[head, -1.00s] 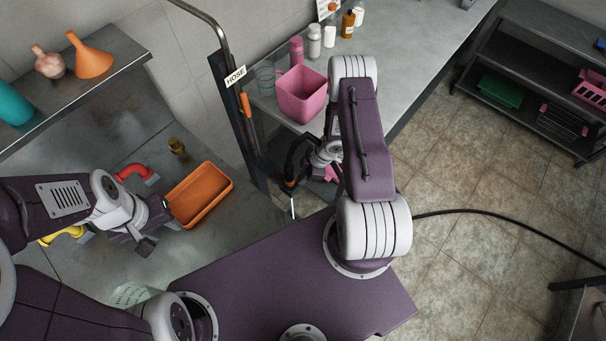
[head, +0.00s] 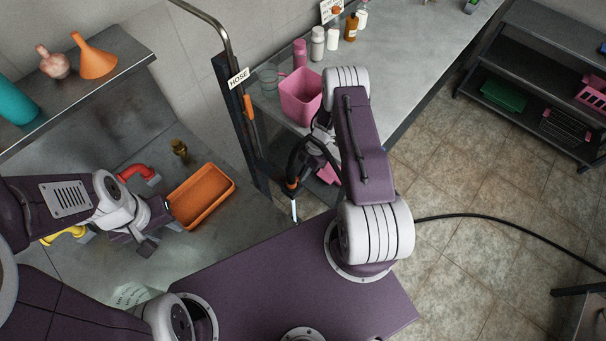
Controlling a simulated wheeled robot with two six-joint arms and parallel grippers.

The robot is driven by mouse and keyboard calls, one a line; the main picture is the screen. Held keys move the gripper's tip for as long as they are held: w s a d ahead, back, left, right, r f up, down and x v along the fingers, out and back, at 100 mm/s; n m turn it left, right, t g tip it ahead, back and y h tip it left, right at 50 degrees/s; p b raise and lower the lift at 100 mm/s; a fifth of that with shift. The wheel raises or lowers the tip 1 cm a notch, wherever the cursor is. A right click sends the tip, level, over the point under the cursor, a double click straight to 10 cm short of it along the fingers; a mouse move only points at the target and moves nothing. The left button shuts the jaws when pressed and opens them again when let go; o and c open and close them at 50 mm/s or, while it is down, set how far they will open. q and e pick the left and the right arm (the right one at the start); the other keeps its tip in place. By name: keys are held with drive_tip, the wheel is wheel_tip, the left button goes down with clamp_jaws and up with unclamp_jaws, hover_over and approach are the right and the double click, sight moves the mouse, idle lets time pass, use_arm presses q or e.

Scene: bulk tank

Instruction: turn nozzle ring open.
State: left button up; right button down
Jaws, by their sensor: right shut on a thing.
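The hose nozzle (head: 291,184) is a dark piece with an orange band, just right of the black post with the HOSE sign. A thin pale blue-white streak (head: 294,211) points down from its lower end; I cannot tell whether it is water or a tip. My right gripper (head: 298,170) is at the nozzle, shut on it, partly hidden by its own wrist and a dark curved hose. The ring's setting is too small to read. My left gripper (head: 160,228) is open and empty, beside the orange tray (head: 201,197).
A pink bin (head: 301,97), a glass beaker (head: 268,78) and several bottles stand on the counter. Red (head: 138,174) and yellow (head: 65,235) pipe elbows and a brass fitting (head: 179,149) are at the left. An orange funnel (head: 95,57) sits on the upper shelf. The tiled floor at right is open.

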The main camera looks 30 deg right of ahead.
idle(0.4)
drive_tip(key=c, duration=1.5)
unclamp_jaws()
drive_tip(key=b+v, duration=0.1)
drive_tip(key=v, duration=0.8)
drive_tip(key=shift+w, duration=0.1)
